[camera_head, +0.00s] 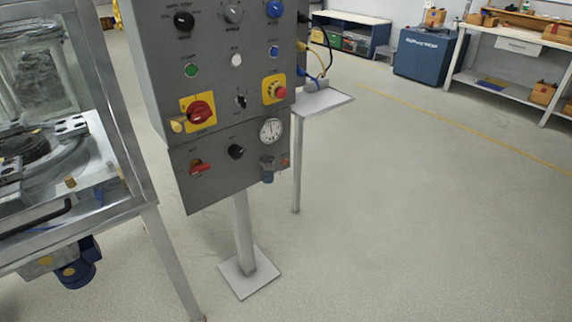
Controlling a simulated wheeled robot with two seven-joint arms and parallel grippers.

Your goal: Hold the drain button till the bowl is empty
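A grey control panel (222,85) stands on a post in the middle left. It carries a green button (191,70), a white button (236,60) and a blue button (274,51) in one row. Their labels are too small to read, so I cannot tell which is the drain button. At the left edge a metal-framed machine (112,95) holds a round bowl-like part (72,165), partly cut off by the picture edge. I cannot tell whether anything is in it. Neither of my grippers is in view.
The panel also has a red switch (200,111) on yellow, a red stop button (278,91) and a gauge (271,131). A small shelf (325,101) stands just right of it. A blue cabinet (425,55) and workbench are at the back right. The right floor is clear.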

